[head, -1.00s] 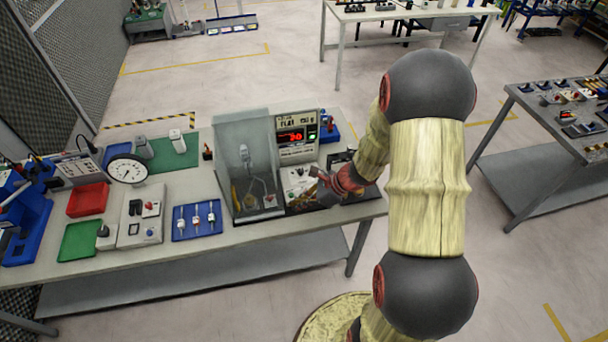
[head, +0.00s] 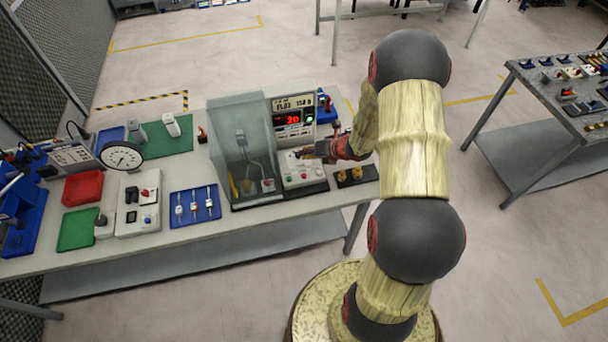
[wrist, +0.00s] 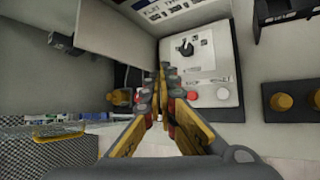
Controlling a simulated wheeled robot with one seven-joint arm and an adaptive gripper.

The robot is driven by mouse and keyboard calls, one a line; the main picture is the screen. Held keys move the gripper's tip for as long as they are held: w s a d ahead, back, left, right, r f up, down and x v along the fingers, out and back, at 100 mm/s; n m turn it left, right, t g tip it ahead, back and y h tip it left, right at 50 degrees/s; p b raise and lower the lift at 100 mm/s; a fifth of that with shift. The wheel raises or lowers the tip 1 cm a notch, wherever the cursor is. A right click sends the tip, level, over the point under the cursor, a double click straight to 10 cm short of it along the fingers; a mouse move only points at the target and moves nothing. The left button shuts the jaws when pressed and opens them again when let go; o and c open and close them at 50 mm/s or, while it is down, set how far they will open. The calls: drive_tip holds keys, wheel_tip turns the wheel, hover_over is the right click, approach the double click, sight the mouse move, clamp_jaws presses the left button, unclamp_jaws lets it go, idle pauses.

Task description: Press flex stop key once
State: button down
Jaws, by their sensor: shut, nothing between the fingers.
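The flex tester has a display unit (head: 293,118) with lit red digits and a small green button at its right. In front of it sits a white control box (head: 303,174) with small controls. In the wrist view the box's white panel (wrist: 205,62) carries a black lever (wrist: 185,47), a red button (wrist: 192,95) and a pale round button (wrist: 223,94). I cannot read which one is the stop key. My gripper (wrist: 163,72) is shut and empty, over the panel's left edge in the wrist view. In the head view my gripper (head: 307,153) is at the box's back edge. Contact cannot be told.
A clear-walled enclosure (head: 241,150) stands left of the control box. Two yellow knobs (head: 350,175) on a dark base sit to its right. A blue tray (head: 195,205), a white switch box (head: 138,204) and a dial gauge (head: 121,157) are further left.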

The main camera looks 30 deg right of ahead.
sight(306, 174)
wheel_tip(306, 174, down, 9)
drive_tip(key=b, duration=0.6)
drive_tip(key=shift+b, duration=0.4)
idle(1.0)
drive_tip(key=shift+f+b, duration=0.35)
drive_tip(key=shift+b, duration=0.05)
drive_tip(key=shift+f+b, duration=0.5)
drive_tip(key=shift+f, duration=0.05)
idle(0.7)
drive_tip(key=shift+r, duration=0.1)
drive_tip(key=shift+r+p, duration=0.75)
drive_tip(key=shift+r, duration=0.15)
